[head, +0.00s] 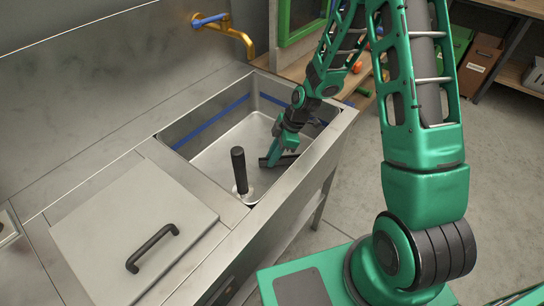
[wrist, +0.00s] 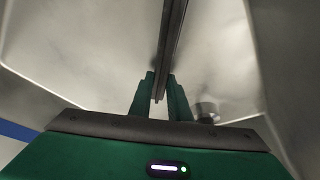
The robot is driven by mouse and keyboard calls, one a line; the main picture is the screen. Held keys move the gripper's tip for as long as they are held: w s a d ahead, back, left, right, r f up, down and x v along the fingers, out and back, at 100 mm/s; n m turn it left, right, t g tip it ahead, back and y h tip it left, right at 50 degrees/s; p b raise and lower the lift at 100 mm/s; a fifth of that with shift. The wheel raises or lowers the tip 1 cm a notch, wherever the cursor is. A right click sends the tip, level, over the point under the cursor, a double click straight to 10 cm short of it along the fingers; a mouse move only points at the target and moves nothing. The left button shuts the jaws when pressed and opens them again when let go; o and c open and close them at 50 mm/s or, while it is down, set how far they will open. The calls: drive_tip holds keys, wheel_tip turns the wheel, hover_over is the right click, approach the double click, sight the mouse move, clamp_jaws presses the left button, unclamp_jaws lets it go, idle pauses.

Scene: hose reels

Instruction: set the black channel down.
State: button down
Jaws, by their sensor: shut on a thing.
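The black channel is a long, narrow dark bar. In the wrist view the channel (wrist: 173,35) stretches away from between the green fingers of my gripper (wrist: 160,97), which is shut on it. In the head view my gripper (head: 274,157) reaches down inside the sink basin (head: 218,150), with the dark channel (head: 285,160) at its fingertips, partly hidden by the gripper. The channel is low over the basin floor; I cannot tell whether it touches it.
An upright black handle (head: 239,170) with a pale base stands at the basin's near edge. A grey lid (head: 100,225) with a black pull covers the counter to the left. A brass tap (head: 236,33) is on the wall behind. A round metal fitting (wrist: 207,112) lies right of the fingers.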

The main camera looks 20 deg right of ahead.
drive_tip(key=c, duration=1.7)
unclamp_jaws()
drive_tip(key=shift+o, duration=0.2)
drive_tip(key=v, duration=1.2)
drive_tip(key=shift+s+r, duration=0.1)
wheel_tip(320, 180, up, 10)
drive_tip(key=m+t+h, duration=0.2)
drive_tip(key=m, duration=0.5)
hover_over(285, 157)
drive_tip(key=s+d, duration=0.3)
drive_tip(key=s, duration=0.2)
drive_tip(key=s+d+r+m+t+h, duration=0.2)
drive_tip(key=s+d+r+m, duration=0.1)
drive_tip(key=s+r+m, duration=0.55)
drive_tip(key=s+d+f+m+g, duration=0.1)
drive_tip(key=s+d+m+g, duration=0.1)
drive_tip(key=s+d, duration=0.4)
drive_tip(key=s+d+f+m+g, duration=0.1)
drive_tip(key=s+d+m, duration=0.4)
drive_tip(key=s, duration=0.6)
drive_tip(key=shift+d+f+g, duration=0.25)
drive_tip(key=shift+d+g, duration=0.15)
drive_tip(key=shift+g, duration=0.5)
